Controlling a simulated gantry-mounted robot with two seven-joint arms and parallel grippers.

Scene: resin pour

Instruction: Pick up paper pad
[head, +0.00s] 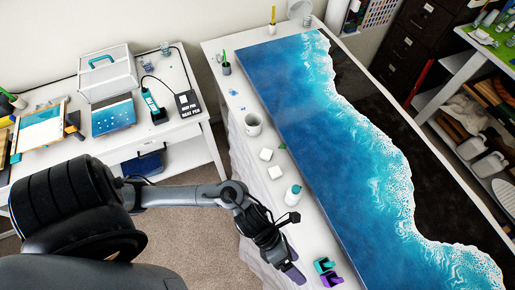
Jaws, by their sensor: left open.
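Two small white square pieces lie on the white table edge, an upper one (266,154) and a lower one (275,172). Either could be the paper pad, but they are too small to tell. My left gripper (288,262) is open and empty over the table's near left edge, below and to the right of the white pieces and apart from them. My right gripper is not in view.
A large blue resin seascape panel (340,150) covers most of the table. A side desk (175,110) holds a clear case (107,72).

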